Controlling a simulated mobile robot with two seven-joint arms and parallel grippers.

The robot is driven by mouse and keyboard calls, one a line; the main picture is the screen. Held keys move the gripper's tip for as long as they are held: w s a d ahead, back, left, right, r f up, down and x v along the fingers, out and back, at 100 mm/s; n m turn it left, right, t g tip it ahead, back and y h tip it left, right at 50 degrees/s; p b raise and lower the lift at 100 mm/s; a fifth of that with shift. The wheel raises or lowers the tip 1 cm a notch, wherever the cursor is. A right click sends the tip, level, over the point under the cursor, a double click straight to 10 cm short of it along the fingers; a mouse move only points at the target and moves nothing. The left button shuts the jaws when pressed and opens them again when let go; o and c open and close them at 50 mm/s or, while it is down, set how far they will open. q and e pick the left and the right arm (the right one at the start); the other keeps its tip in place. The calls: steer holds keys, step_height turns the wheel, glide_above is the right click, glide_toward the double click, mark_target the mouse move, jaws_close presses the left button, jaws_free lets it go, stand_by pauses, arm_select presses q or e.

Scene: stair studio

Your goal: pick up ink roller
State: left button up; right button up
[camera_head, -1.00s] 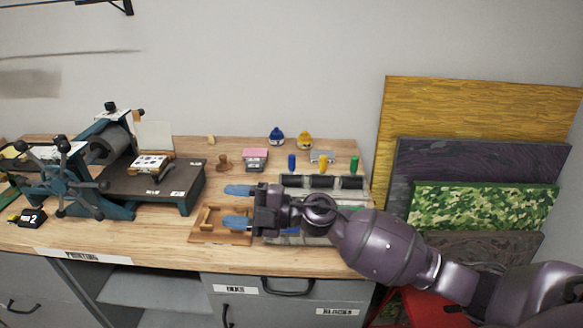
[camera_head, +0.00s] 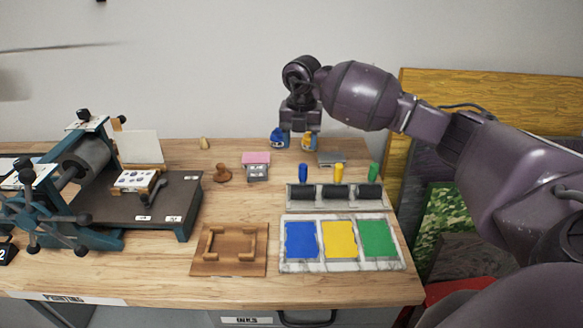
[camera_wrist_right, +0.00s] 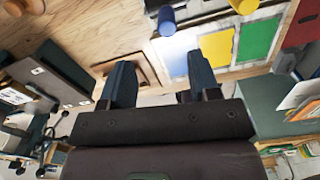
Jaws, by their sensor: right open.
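Three ink rollers with black cylinders stand in a pale rack (camera_head: 300,207) on the workbench. Their handles point up: the blue-handled roller (camera_head: 303,173) at left, the yellow-handled roller (camera_head: 338,173) in the middle, the green-handled roller (camera_head: 373,172) at right. My right gripper (camera_head: 296,138) is open and empty, pointing down above and behind the rack in the head view. Its blue fingers overlap the small bottles there. In the right wrist view the open fingers (camera_wrist_right: 160,82) are apart, with a blue handle (camera_wrist_right: 166,21) beyond them. My left gripper is out of view.
A marble slab (camera_head: 343,266) with blue, yellow and green ink patches lies in front of the rack. A wooden frame board (camera_head: 230,266) lies left of it. A printing press (camera_head: 85,160) fills the left.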

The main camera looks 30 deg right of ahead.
mark_target(303, 165)
steer(key=shift+d+r, duration=0.1)
steer(key=shift+d, duration=0.1)
steer(key=f, duration=0.2)
steer(key=shift+s+f, duration=0.3)
steer(key=shift+f, duration=0.1)
step_height(303, 165, down, 2)
steer(key=shift+f, duration=0.1)
steer(key=shift+d+f, duration=0.1)
steer(key=shift+f, duration=0.65)
step_height(303, 165, down, 4)
steer(key=shift+d+f, duration=0.1)
steer(key=shift+d, duration=0.05)
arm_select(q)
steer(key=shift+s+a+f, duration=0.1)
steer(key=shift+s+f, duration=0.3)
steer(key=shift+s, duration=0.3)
arm_select(e)
steer(key=shift+c, duration=0.4)
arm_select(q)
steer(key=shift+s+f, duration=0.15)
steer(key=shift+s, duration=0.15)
arm_select(e)
jaws_close()
